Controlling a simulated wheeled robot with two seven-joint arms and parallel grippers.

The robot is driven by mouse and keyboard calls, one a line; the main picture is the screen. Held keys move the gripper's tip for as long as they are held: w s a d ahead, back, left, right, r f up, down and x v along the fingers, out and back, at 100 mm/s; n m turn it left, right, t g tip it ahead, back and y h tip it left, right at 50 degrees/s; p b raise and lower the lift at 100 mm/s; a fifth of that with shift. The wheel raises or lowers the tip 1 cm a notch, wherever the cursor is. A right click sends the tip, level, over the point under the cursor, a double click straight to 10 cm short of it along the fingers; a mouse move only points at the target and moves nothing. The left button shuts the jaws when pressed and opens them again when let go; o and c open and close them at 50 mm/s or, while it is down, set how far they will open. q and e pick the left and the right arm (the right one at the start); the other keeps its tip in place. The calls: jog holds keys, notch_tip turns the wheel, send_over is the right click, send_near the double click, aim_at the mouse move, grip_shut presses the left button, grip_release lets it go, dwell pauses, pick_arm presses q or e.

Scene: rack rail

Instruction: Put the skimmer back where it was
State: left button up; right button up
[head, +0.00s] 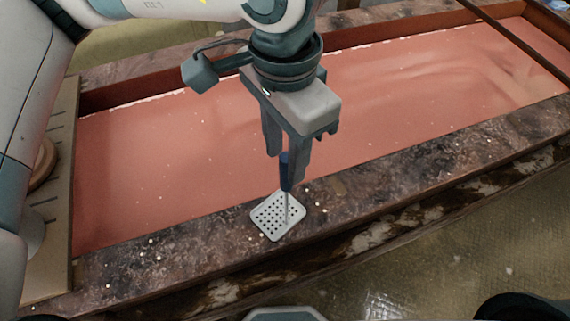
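The skimmer has a pale square plate full of holes (278,215), a thin metal shaft and a blue handle (286,172). My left gripper (285,168) points down with its fingers on both sides of the blue handle and appears shut on it. The handle is close to upright. The plate shows over the near stone rim of the trough; I cannot tell whether it touches the rim. My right gripper is not in view.
A long trough (190,170) of reddish liquid has a dark stone rim (400,165). A dark bar (515,40) crosses its far right end. A slotted wooden board (58,215) lies at the left end, partly behind my arm. The near rim is clear to the right.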

pick_arm(q)
notch_tip(320, 180, up, 7)
jog(key=shift+f+b, duration=0.1)
jog(key=shift+b, duration=0.7)
jog(key=shift+r, duration=0.6)
jog(key=shift+d, duration=0.1)
